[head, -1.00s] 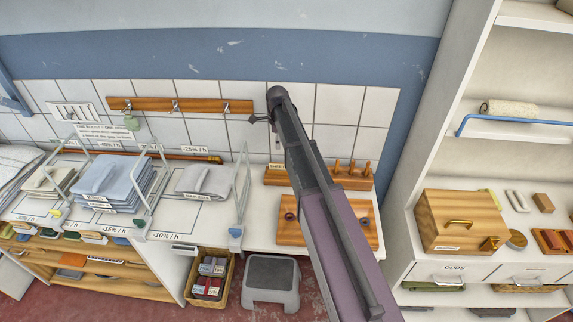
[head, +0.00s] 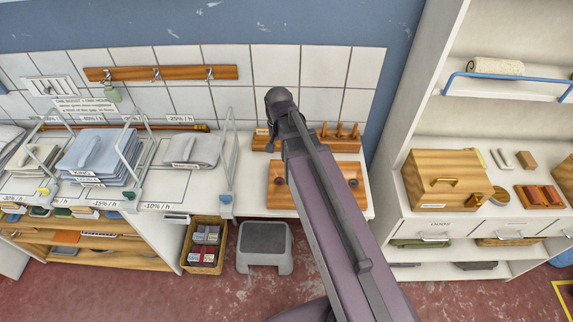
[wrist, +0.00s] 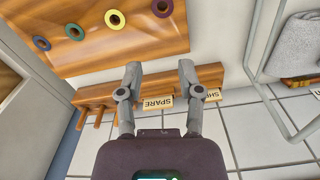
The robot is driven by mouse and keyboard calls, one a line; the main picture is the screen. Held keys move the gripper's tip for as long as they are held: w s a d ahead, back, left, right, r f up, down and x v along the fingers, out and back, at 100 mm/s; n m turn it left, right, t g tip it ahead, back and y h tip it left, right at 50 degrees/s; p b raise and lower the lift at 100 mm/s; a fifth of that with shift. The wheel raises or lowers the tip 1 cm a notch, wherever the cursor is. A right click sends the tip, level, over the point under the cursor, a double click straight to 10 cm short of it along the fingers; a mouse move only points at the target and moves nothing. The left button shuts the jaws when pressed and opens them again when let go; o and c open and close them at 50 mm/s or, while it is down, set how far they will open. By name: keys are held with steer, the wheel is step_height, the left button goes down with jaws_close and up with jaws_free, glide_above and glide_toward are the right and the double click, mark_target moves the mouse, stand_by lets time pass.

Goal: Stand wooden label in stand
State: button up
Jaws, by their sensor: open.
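My gripper (wrist: 160,68) is open and empty in the wrist view, its two fingers apart in front of a long wooden rack (wrist: 235,80). A small wooden label reading SPARE (wrist: 158,103) is at the rack between the fingers' bases, apart from the fingertips. A second label, partly read as SHI (wrist: 213,95), is to its right, partly behind the right finger. I cannot tell how either label is seated.
A wooden board with coloured rings (wrist: 90,40) lies in front of the rack. Folded cloths (head: 95,155) and clear dividers (head: 226,160) stand on the counter to the left. A shelf with a wooden box (head: 445,180) is at right. A grey stool (head: 264,240) is below.

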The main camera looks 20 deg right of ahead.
steer(key=s+n, duration=0.5)
steer(key=s, duration=0.2)
steer(key=shift+s+n, duration=0.3)
step_height(320, 180, down, 6)
steer(key=b, duration=0.6)
stand_by(0.4)
